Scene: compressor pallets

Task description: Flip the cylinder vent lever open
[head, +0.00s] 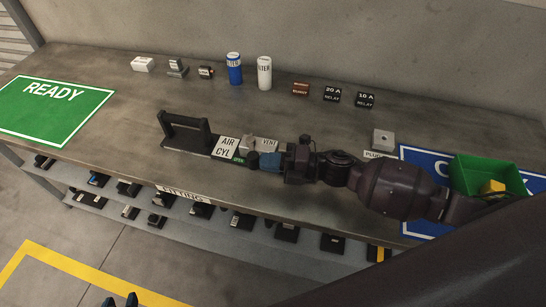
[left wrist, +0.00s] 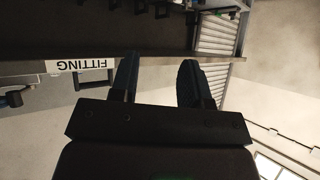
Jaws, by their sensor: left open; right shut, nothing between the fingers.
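The cylinder fixture, a black bracket (head: 186,132) on a dark base, stands on the bench beside a white AIR CYL plate (head: 227,147). A small green OPEN label (head: 238,160) and a partly covered VENT plate (head: 268,144) lie right of it. A small grey block (head: 249,143), possibly part of the vent lever, shows there; the lever's position is unclear. My right gripper (head: 256,161) is shut and empty, its blue fingers low at the plates; contact cannot be told. My left gripper (head: 121,299) is open and empty, off the bench front; its spread fingers show in the left wrist view (left wrist: 157,75).
A green READY mat (head: 52,108) lies at left. Filter cans (head: 234,68), relays (head: 332,94) and small parts line the back. A green bin (head: 487,174) stands on a blue mat at right. A shelf below, behind the FITTING label (head: 186,196), holds several parts.

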